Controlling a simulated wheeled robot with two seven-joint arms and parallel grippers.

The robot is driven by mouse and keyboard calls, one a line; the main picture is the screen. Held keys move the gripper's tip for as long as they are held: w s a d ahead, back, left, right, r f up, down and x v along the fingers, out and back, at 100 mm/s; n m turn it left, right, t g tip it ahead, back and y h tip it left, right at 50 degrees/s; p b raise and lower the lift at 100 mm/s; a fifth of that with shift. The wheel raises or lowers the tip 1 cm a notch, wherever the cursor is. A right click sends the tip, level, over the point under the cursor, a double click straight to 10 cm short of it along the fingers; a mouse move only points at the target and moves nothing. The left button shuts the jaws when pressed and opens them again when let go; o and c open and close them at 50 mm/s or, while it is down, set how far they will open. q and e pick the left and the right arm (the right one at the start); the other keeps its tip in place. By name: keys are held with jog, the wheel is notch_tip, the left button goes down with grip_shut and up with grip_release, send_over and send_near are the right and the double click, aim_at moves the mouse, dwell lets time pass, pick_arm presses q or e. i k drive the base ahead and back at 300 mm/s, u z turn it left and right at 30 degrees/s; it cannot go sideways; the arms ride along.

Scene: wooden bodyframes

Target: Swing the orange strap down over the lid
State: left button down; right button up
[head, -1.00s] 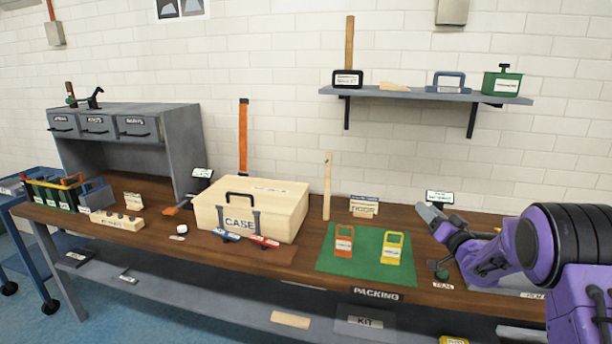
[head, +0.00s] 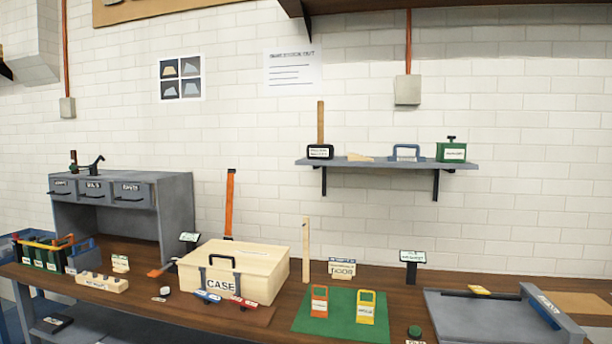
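The orange strap (head: 230,203) stands upright behind the wooden case, with a dark tip at its top. The case (head: 262,285) is a pale wooden box labelled CASE on the bench. Its lid (head: 245,256) is closed and bears a dark handle (head: 222,259) near the front edge. Neither of my grippers shows in the head view.
A blue and a red tagged clip (head: 243,302) lie before the case. A green mat (head: 340,325) with orange and yellow pieces lies to its right. A thin wooden post (head: 306,250) stands beside the case. A grey tray (head: 485,315) is at right.

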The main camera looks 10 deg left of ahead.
aim_at(231, 172)
jog(key=z, duration=1.2)
jog(key=i, duration=2.05)
jog(key=u, duration=3.45)
jog(key=i, duration=1.7)
